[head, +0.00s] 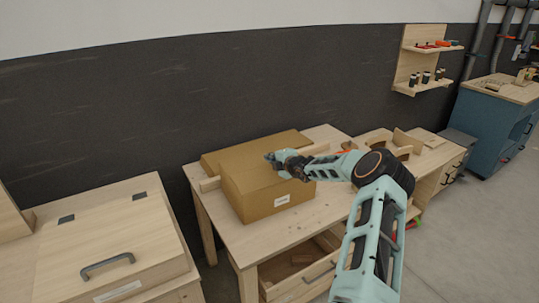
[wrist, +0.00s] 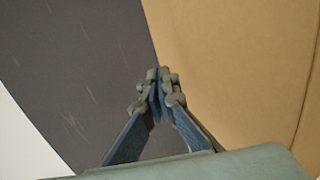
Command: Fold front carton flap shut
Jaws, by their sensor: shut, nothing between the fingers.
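The brown cardboard carton (head: 262,203) stands on a wooden workbench, with a white label on its front face. A flat cardboard panel (head: 278,143) shows along its far side; I cannot tell exactly how each flap lies. My gripper (head: 270,158) is shut and empty over the top of the carton, toward its far right part. In the wrist view my gripper's fingertips (wrist: 160,72) meet close to the edge of a cardboard surface (wrist: 235,60) that fills the right side. Whether they touch it I cannot tell.
The workbench (head: 325,200) has an open drawer (head: 305,277) below. Light wooden pieces (head: 385,140) stand to the right of my arm. A lidded wooden chest (head: 105,250) with a dark handle is at the left. A dark wall rises behind the bench.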

